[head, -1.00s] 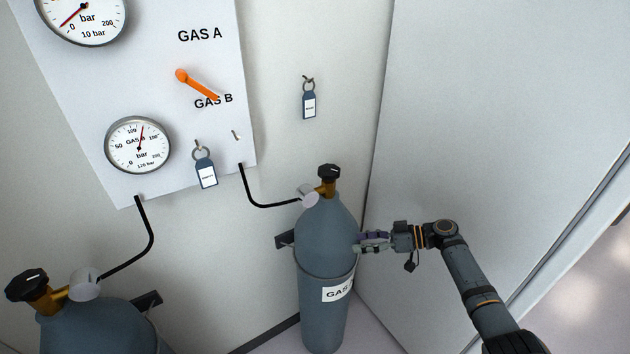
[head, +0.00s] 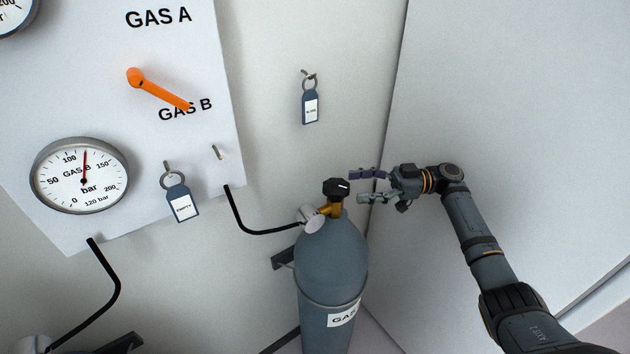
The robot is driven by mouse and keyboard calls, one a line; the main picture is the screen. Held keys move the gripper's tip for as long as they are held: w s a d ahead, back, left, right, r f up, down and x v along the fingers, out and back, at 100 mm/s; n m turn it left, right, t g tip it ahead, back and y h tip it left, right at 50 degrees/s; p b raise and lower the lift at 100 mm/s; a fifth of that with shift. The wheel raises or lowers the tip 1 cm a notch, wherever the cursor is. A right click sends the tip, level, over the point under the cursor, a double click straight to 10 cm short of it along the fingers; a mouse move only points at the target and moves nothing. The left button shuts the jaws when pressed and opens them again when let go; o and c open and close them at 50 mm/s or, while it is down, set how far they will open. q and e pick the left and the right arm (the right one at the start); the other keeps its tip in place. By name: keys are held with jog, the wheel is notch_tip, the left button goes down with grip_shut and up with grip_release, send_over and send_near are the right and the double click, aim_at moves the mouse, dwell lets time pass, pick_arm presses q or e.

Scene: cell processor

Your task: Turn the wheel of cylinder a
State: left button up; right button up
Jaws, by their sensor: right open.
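A blue-grey gas cylinder (head: 330,262) stands at the lower middle. A black wheel (head: 336,187) tops its brass valve. Its label (head: 343,316) reads "GAS", and its last letter cannot be read. My right gripper (head: 358,186) is just right of the wheel at about its height, pointing left. Its two fingers are apart with nothing between them. Whether a fingertip touches the wheel cannot be told. My left gripper is not in view.
A white panel (head: 205,60) carries an orange lever (head: 158,90) towards GAS B and a gauge (head: 80,176). An "EMPTY" tag (head: 182,205) hangs there; another tag (head: 310,107) hangs on the wall. A black hose (head: 245,222) runs to the cylinder. A pale wall is at the right.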

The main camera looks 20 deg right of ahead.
aim_at(319, 199)
jog(key=a+p, duration=0.2)
jog(key=a, duration=0.1)
jog(key=shift+s+a+r, duration=0.1)
jog(key=shift+a+r, duration=0.1)
jog(key=shift+r, duration=0.2)
jog(key=a+p, duration=0.1)
jog(key=a, duration=0.1)
jog(key=w+a, duration=0.1)
jog(key=a, duration=0.1)
jog(key=a+p, duration=0.1)
jog(key=a, duration=0.1)
jog(key=shift+w+a+f+p, duration=0.2)
jog(key=shift+a+f+p, duration=0.05)
jog(key=shift+a+p, duration=0.1)
jog(key=shift+a+f, duration=0.1)
jog(key=shift+c, duration=0.4)
jog(key=c, duration=0.9)
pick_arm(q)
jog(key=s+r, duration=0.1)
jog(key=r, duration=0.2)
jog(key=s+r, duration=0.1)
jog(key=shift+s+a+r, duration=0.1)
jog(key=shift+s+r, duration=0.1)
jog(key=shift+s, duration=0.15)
pick_arm(e)
jog(key=shift+a, duration=0.15)
jog(key=shift+c, duration=0.5)
